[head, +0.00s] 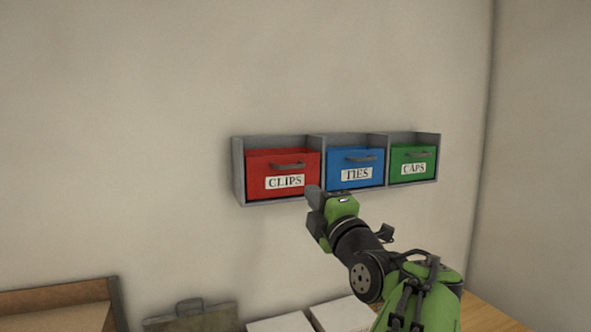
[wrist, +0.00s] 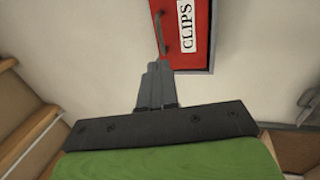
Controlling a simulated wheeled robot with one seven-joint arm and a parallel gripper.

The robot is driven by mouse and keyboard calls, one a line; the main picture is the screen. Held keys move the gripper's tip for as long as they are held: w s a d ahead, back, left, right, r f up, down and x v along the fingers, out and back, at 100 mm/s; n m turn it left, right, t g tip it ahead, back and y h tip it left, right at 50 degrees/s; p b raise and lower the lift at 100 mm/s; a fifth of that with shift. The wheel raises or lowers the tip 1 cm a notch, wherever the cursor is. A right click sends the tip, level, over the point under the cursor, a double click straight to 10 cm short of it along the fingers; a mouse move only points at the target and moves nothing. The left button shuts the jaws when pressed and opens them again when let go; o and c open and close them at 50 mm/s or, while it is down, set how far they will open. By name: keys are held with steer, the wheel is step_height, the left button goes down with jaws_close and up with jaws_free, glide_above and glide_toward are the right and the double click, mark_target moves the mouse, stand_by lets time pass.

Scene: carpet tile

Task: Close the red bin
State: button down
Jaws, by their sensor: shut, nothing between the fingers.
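The red bin (head: 282,175) with a grey handle and a CLIPS label sits in the left compartment of a grey wall rack (head: 239,172). Its front looks about level with the other bins. In the wrist view the red bin (wrist: 196,32) shows turned on its side at the top, its handle just beyond the fingertips. My gripper (head: 313,191) is shut and empty, in front of the rack near the red bin's lower right corner. In the wrist view my gripper (wrist: 155,68) has its fingers together. I cannot tell whether it touches the bin.
A blue TIES bin (head: 355,167) and a green CAPS bin (head: 412,164) sit in the compartments to the right. Below are a brown shelf or box (head: 55,298), a dark grey-green object (head: 192,318) and white blocks (head: 340,314). The wall around the rack is bare.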

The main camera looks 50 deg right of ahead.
mark_target(295, 167)
steer(key=p+x, duration=0.4)
steer(key=x, duration=0.5)
steer(key=shift+w+d+r, duration=0.1)
steer(key=shift+w+r, duration=0.15)
steer(key=shift+w, duration=0.05)
steer(key=shift+w+f, duration=0.1)
steer(key=shift+w+d+r+g+p, duration=0.2)
steer(key=shift+w+r+g+p, duration=0.2)
steer(key=shift+r+p, duration=0.45)
steer(key=shift+s+f, duration=0.1)
steer(key=shift+f, duration=0.15)
